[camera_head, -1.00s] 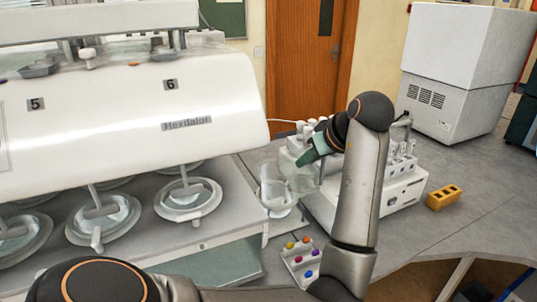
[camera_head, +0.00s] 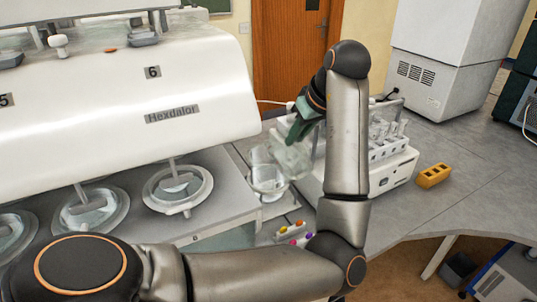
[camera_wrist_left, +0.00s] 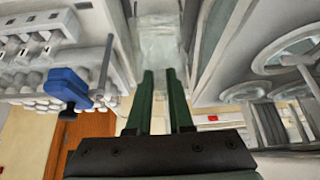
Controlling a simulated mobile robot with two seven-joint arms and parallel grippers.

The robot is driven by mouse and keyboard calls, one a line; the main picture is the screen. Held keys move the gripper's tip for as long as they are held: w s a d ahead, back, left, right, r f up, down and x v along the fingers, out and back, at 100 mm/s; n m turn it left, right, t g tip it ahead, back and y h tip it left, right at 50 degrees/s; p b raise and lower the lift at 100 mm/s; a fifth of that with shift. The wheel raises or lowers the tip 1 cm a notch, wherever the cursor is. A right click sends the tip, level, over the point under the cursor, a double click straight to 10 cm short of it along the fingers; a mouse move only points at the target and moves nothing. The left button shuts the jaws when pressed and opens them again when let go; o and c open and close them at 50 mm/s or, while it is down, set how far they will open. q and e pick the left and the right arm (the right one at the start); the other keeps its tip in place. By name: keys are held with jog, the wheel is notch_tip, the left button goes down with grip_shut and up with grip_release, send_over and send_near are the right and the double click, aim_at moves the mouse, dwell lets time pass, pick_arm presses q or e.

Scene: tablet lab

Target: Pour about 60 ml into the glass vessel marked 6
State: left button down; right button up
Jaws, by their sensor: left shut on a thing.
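The glass vessel marked 6 (camera_head: 178,190) hangs below the label 6 (camera_head: 152,72) on the white machine. A paddle shaft reaches down into it. My left gripper (camera_head: 303,127) is to the right of that vessel, higher in the picture and apart from it. Its green fingers (camera_wrist_left: 160,100) are shut on a clear glass beaker (camera_head: 290,158), which also shows beyond the fingertips in the left wrist view (camera_wrist_left: 160,45). The beaker looks tilted; how much liquid it holds I cannot tell. My right gripper is not in view.
Another clear glass (camera_head: 267,180) stands at the machine's right side, partly overlapped by the held beaker. A white instrument with vials (camera_head: 388,150) is behind my arm. A yellow block (camera_head: 433,176) sits on the grey bench. Colored caps (camera_head: 291,231) are near the front edge.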

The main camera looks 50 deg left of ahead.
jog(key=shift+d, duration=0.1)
pick_arm(q)
jog(key=shift+w+a+h, duration=0.1)
jog(key=shift+a+h, duration=0.2)
jog(key=shift+h, duration=0.1)
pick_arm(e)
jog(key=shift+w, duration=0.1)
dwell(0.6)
pick_arm(q)
jog(key=shift+w+a+r+g+h, duration=0.15)
jog(key=shift+a+r+g+h, duration=0.15)
jog(key=shift+a+r+h, duration=0.45)
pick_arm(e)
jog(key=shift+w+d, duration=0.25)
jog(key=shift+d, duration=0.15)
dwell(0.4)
pick_arm(q)
jog(key=shift+a+f, duration=0.1)
jog(key=shift+f, duration=0.05)
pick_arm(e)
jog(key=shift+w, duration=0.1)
